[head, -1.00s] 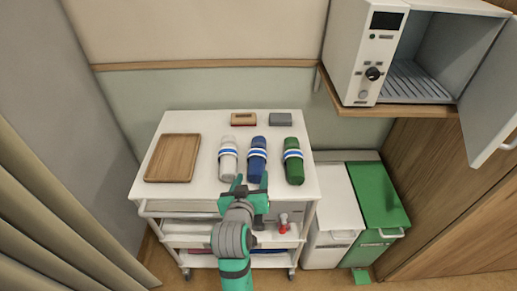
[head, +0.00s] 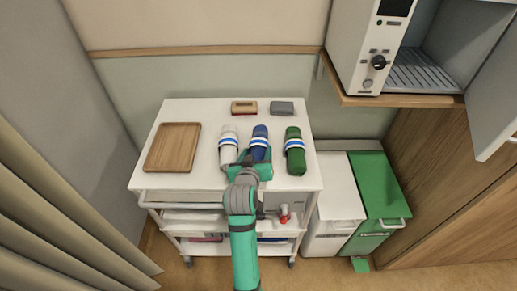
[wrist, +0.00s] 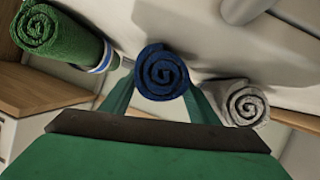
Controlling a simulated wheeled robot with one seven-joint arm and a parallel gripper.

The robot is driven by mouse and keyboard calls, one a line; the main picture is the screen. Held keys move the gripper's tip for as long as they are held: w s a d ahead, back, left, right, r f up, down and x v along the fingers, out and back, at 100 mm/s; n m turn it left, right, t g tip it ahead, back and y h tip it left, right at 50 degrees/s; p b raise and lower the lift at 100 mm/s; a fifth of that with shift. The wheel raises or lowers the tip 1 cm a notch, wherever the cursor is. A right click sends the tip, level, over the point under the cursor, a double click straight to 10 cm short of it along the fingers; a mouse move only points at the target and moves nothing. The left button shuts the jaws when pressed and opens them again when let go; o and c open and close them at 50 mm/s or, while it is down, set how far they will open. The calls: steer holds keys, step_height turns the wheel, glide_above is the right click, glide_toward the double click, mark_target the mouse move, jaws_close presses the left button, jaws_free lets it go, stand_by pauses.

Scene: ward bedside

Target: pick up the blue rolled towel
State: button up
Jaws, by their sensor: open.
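The blue rolled towel (head: 260,139) lies on the white cart top between a white rolled towel (head: 229,146) and a green rolled towel (head: 294,153). Each has a white and blue band. My gripper (head: 252,160) is at the near end of the blue towel and hides that end in the head view. In the wrist view the spiral end of the blue towel (wrist: 161,73) shows between the two open green fingers (wrist: 162,100). I cannot tell whether the fingers touch it. The green towel (wrist: 62,35) and white towel (wrist: 240,102) lie on either side, outside the fingers.
A wooden tray (head: 172,148) lies at the left of the cart top (head: 208,113). Two small blocks, one red and tan (head: 244,107) and one grey (head: 282,108), lie at the back. White (head: 336,186) and green (head: 378,185) bins stand right of the cart. An open microwave (head: 367,45) is above.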

steer(key=shift+x, duration=1.3)
steer(key=shift+a, duration=0.1)
steer(key=c, duration=0.7)
steer(key=shift+r, duration=0.1)
steer(key=shift+c, duration=0.2)
